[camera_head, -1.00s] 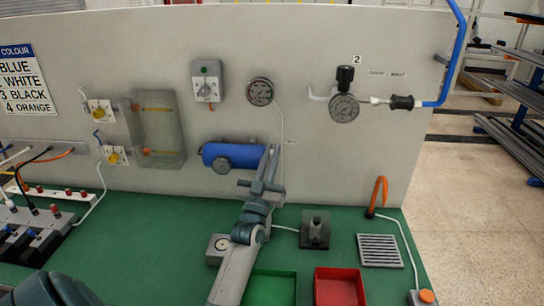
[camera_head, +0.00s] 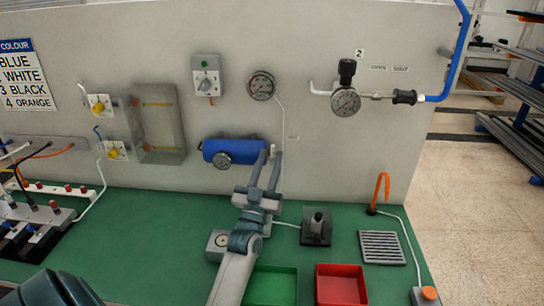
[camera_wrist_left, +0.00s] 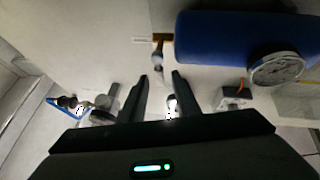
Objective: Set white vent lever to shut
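A blue cylinder (camera_head: 232,150) with a round gauge under it is mounted on the grey wall panel. In the left wrist view the blue cylinder (camera_wrist_left: 235,37) is at upper right. A small brass fitting with a pale lever-like piece (camera_wrist_left: 158,53) sits by its end. I take this as the white vent lever; its position is hard to read. In the head view a small white bit (camera_head: 272,149) shows there, mostly hidden by the fingers. My left gripper (camera_head: 270,153) is open and empty, its fingers pointing at that end. In the wrist view its fingertips (camera_wrist_left: 160,76) are apart, just below the lever piece.
A pressure gauge (camera_head: 261,86) and a knob box (camera_head: 206,76) are above the cylinder. A regulator (camera_head: 346,100) with blue hose is to the right. Green (camera_head: 272,287) and red trays (camera_head: 341,284), a black block (camera_head: 316,228) and a grille (camera_head: 381,247) lie on the green bench.

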